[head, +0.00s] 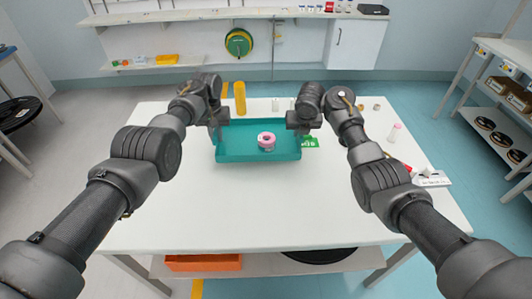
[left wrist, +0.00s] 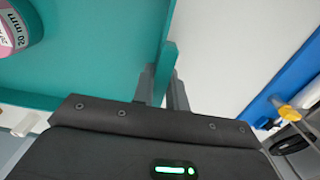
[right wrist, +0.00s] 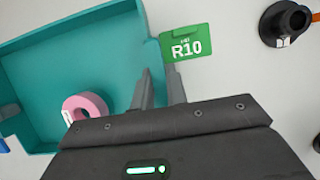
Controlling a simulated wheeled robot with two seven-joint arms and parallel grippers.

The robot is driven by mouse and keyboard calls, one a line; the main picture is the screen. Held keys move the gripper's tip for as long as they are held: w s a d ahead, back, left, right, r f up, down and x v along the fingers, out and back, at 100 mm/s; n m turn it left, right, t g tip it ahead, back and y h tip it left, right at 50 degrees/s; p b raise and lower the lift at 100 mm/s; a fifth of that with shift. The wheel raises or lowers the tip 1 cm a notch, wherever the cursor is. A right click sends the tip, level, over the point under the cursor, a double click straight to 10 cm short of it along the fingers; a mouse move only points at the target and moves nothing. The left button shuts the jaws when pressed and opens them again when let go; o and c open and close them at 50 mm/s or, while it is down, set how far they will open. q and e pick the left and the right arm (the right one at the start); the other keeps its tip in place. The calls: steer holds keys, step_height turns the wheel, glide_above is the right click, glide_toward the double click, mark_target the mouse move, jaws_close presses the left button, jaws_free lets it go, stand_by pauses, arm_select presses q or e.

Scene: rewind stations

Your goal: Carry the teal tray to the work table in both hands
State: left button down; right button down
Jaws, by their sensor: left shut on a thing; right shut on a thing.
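The teal tray (head: 230,155) is at the far middle of the white table (head: 250,205). I cannot tell whether it rests on the top or hangs just above it. A pink tape roll (head: 266,139) lies inside the tray. My left gripper (head: 217,128) is shut on the tray's left side; the left wrist view shows its fingers (left wrist: 163,88) around a teal tab. My right gripper (head: 302,128) is shut on the tray's right side; its fingers (right wrist: 160,90) show in the right wrist view. The fingertips are partly hidden by the tray wall.
A green R10 card (right wrist: 186,43) is beside the tray's right side. A yellow cylinder (head: 240,98) and several small items stand along the table's far edge. The near tabletop is clear.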

arm_select(q)
steer(key=shift+f, duration=0.15)
arm_select(e)
steer(key=shift+f, duration=0.1)
